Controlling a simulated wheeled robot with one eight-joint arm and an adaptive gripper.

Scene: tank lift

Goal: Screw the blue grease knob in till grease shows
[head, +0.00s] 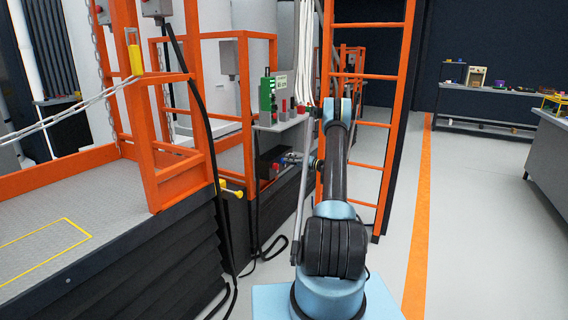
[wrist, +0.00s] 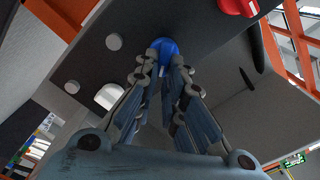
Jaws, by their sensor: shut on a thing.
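The blue grease knob (wrist: 164,48) sits on a dark grey panel (wrist: 205,45) in the wrist view. My gripper (wrist: 165,66) is shut on this knob, with one fingertip on each side of it. The fingers hide its lower part. A pale line marks the knob's face. In the head view my gripper (head: 291,158) reaches left to a dark box beside the lift; the blue knob cannot be made out there. I cannot tell any grease in either view.
A red knob (wrist: 238,5) is on the same panel, right of the blue one. A white rounded patch (wrist: 110,96) lies left of my fingers. An orange ladder (head: 368,125) stands close to my arm. A green control box (head: 267,95) is above the shelf.

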